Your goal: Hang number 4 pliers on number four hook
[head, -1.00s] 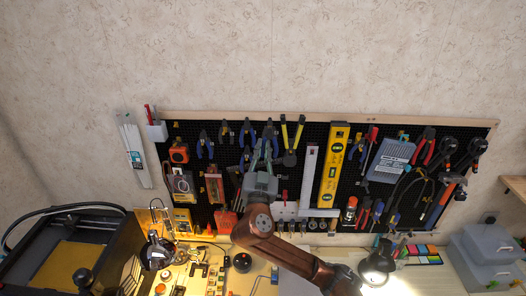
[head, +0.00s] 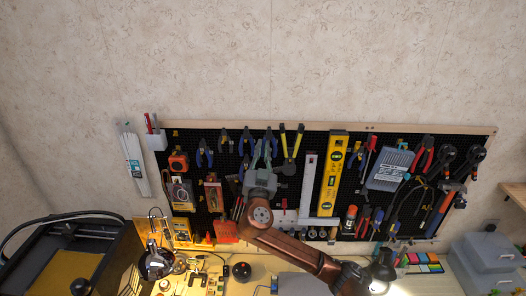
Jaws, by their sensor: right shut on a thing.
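The pegboard (head: 330,230) hangs on the wall with a row of blue-handled pliers along its upper left part. My right gripper (head: 263,160) is in front of this row, its arm reaching up from the lower right. It is shut on a pair of pliers (head: 268,137), whose head shows just above the fingers. The pliers' handles are mostly hidden by the gripper. Other blue-handled pliers (head: 203,152) hang to the left. The hook behind the held pliers and any number on it are too small or hidden to make out. My left gripper is not in view.
Yellow-handled pliers (head: 291,143) hang close on the right of the gripper, then a square (head: 309,185) and a yellow level (head: 333,172). A desk lamp (head: 383,270) and cluttered desk lie below. The wall above the board is bare.

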